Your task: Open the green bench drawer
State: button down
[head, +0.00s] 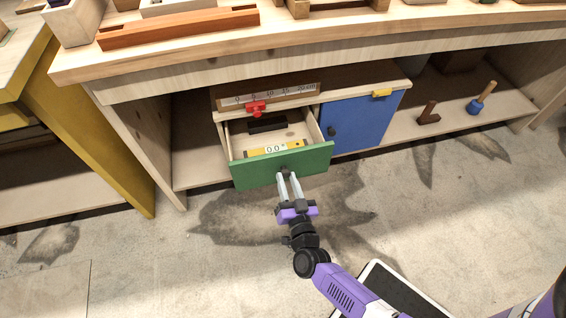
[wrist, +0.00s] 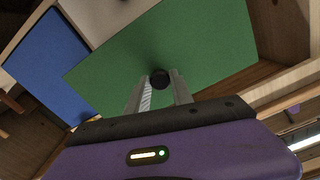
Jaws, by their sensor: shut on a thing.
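The green bench drawer (head: 282,167) is pulled out from the cabinet under the workbench, and its inside shows from above. Its green front also fills much of the wrist view (wrist: 190,50). A small dark round knob (wrist: 160,78) sits on the drawer front. My gripper (head: 288,176) is in front of the drawer, its two fingers shut on the knob, one on each side. Inside the drawer lie a yellow level-like tool (head: 273,149) with a "0.0°" display and a dark block (head: 267,125).
A blue door (head: 362,122) with a dark knob is right of the drawer. A red clamp (head: 256,108) and a ruler strip (head: 268,96) are just above it. A yellow-sided bench (head: 100,130) stands at left. The concrete floor (head: 150,260) in front is mostly clear.

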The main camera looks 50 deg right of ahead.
jog(key=shift+v, duration=1)
jog(key=c, duration=1.1)
grip_release()
jog(key=p+v, duration=0.1)
jog(key=v, duration=0.6)
jog(key=shift+s+a, duration=0.25)
jog(key=shift+s, duration=0.05)
